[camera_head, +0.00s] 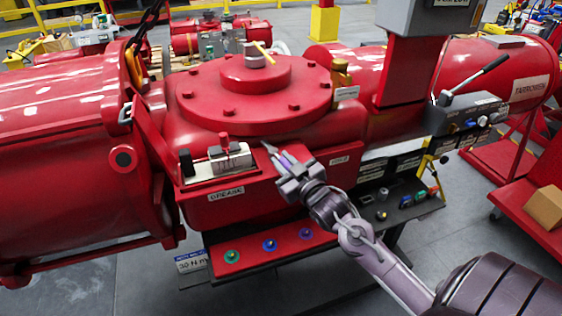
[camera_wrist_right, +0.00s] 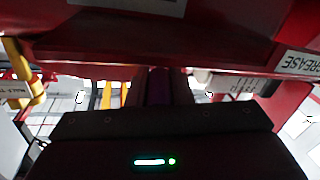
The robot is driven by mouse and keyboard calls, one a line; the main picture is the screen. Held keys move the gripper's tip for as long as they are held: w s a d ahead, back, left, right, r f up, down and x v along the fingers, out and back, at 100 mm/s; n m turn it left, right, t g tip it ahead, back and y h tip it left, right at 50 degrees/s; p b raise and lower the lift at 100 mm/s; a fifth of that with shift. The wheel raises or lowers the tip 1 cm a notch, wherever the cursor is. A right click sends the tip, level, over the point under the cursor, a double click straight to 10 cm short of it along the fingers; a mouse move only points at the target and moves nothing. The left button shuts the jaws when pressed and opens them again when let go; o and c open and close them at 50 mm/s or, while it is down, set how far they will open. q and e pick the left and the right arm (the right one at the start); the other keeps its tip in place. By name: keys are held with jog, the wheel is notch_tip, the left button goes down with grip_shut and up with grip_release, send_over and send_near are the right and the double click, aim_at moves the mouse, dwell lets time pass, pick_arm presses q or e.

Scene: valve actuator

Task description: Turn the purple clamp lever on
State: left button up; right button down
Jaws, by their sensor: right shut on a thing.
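The purple clamp lever (camera_head: 287,159) shows as a small purple patch at the front of the red valve actuator (camera_head: 215,135), just right of the grease fitting. My right gripper (camera_head: 283,163) reaches in from the lower right and is shut on it, with the fingers on either side. In the right wrist view a dark purple strip of the lever (camera_wrist_right: 158,86) shows between the fingers, under the red housing. Most of the lever is hidden by the gripper, so its angle cannot be told. My left gripper is not in view.
A grease unit (camera_head: 230,158) with a red knob sits on a ledge left of the gripper. Below is a red panel (camera_head: 275,250) with green, blue and purple knobs. A grey box with a black-handled lever (camera_head: 470,110) stands at the right. Grey floor is open at the front.

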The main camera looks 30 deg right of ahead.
jog(key=n+y, duration=0.1)
jog(key=y, duration=0.1)
jog(key=d+n+y, duration=0.1)
jog(key=shift+d+n+y, duration=0.15)
jog(key=shift+n+y, duration=0.15)
jog(key=shift+y, duration=0.1)
jog(key=shift+w+d+n+g+y, duration=0.1)
jog(key=shift+d+n+g+y, duration=0.15)
jog(key=shift+n+y, duration=0.35)
jog(key=shift+w+d+n+g+y, duration=0.1)
jog(key=shift+n+g+y, duration=0.2)
jog(key=shift+y, duration=0.5)
jog(key=shift+w+d+n+g+y, duration=0.1)
jog(key=shift+d+n+g+y, duration=0.25)
jog(key=shift+y, duration=0.35)
jog(key=shift+a, duration=0.15)
jog(key=c, duration=1.3)
grip_release()
